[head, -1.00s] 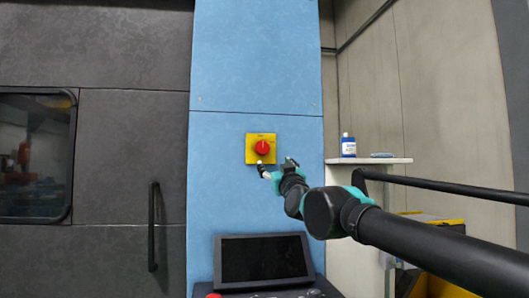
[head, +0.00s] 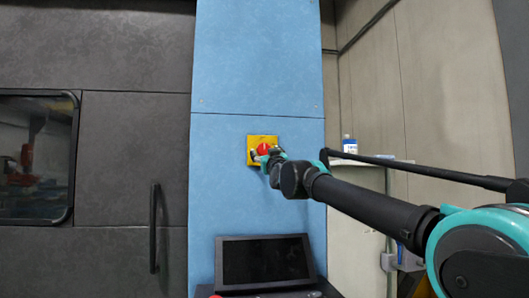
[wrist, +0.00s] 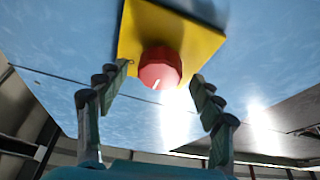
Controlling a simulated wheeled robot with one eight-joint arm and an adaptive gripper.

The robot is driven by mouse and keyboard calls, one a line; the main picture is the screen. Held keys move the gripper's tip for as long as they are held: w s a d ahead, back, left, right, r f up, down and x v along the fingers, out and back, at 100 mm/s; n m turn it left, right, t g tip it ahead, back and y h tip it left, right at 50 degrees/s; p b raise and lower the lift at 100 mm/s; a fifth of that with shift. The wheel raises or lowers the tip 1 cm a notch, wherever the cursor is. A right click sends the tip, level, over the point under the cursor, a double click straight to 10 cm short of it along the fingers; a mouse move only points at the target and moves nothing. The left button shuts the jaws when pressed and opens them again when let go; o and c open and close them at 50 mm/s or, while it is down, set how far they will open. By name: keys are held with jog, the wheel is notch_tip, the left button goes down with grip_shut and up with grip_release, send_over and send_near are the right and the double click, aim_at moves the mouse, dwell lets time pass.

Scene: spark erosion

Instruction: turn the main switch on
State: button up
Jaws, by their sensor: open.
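The main switch is a red rotary knob (wrist: 160,68) on a yellow square plate (wrist: 190,40), fixed to a blue panel. A short white mark shows on the knob in the wrist view. In the head view the yellow plate (head: 252,156) and red knob (head: 263,149) are partly hidden by my wrist. My gripper (wrist: 162,82) is open, with one finger on each side of and below the knob in the wrist view. No contact with the knob is visible, and the exact gap cannot be told.
A monitor (head: 265,262) sits below the switch. A shelf (head: 350,158) with a bottle (head: 349,145) is to the right, behind my arm. A dark cabinet door with a vertical handle (head: 154,228) is to the left. The blue panel (head: 225,200) around the plate is clear.

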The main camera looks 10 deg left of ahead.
jog(key=shift+x, duration=0.9)
jog(key=shift+c, duration=0.6)
jog(key=c, duration=1)
jog(key=shift+c, duration=0.2)
